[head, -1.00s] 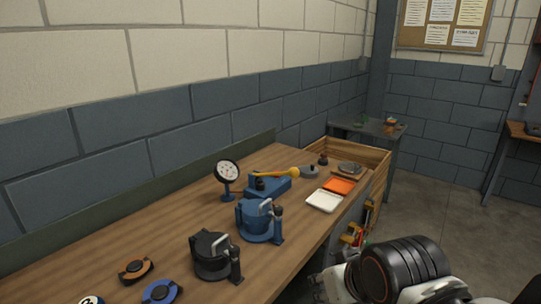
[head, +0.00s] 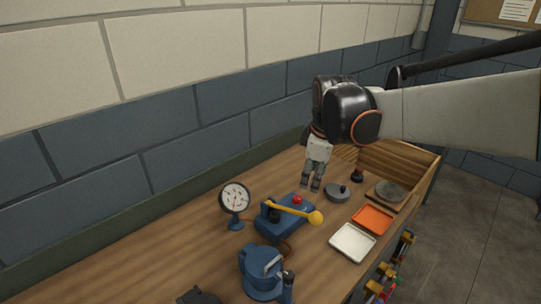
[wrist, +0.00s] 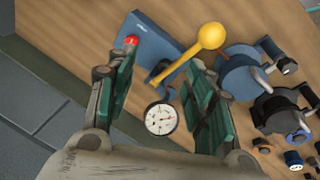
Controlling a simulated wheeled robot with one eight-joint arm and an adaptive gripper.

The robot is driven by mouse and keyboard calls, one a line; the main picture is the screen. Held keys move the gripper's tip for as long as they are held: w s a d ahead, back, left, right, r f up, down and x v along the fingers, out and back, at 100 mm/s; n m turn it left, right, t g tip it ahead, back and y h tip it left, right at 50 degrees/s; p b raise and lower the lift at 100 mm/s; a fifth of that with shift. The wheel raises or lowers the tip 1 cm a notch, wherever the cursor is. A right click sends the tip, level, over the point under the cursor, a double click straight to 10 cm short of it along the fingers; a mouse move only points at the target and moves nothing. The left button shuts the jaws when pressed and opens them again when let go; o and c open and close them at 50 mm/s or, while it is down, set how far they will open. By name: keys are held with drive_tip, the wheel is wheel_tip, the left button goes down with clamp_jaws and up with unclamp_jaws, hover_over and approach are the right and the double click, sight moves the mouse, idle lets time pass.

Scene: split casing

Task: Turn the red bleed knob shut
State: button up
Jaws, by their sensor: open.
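The red bleed knob (head: 297,199) sits on top of the blue pump block (head: 274,229) on the workbench. A yellow lever with a ball end (head: 315,217) reaches across the block. My gripper (head: 312,186) hangs above the bench, just behind and to the right of the knob, pointing down. In the wrist view the green-padded fingers are spread apart and hold nothing. There the red knob (wrist: 131,41) shows at the upper tip of the left finger, and the yellow lever (wrist: 190,55) lies between the fingers. I cannot tell whether a finger touches the knob.
A round dial gauge (head: 235,198) stands left of the pump. A blue lidded pot (head: 262,272) stands in front of it. The wall runs behind the bench.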

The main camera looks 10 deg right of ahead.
drive_tip(key=w+f+n+g+p, duration=0.1)
drive_tip(key=w+n+p, duration=0.25)
drive_tip(key=w, duration=0.45)
drive_tip(key=n+g+p, duration=0.2)
drive_tip(key=n, duration=0.3)
approach(298, 198)
drive_tip(key=shift+m, duration=0.25)
wheel_tip(298, 198, down, 9)
drive_tip(key=b, duration=0.2)
drive_tip(key=shift+b, duration=0.3)
drive_tip(key=c, duration=1.1)
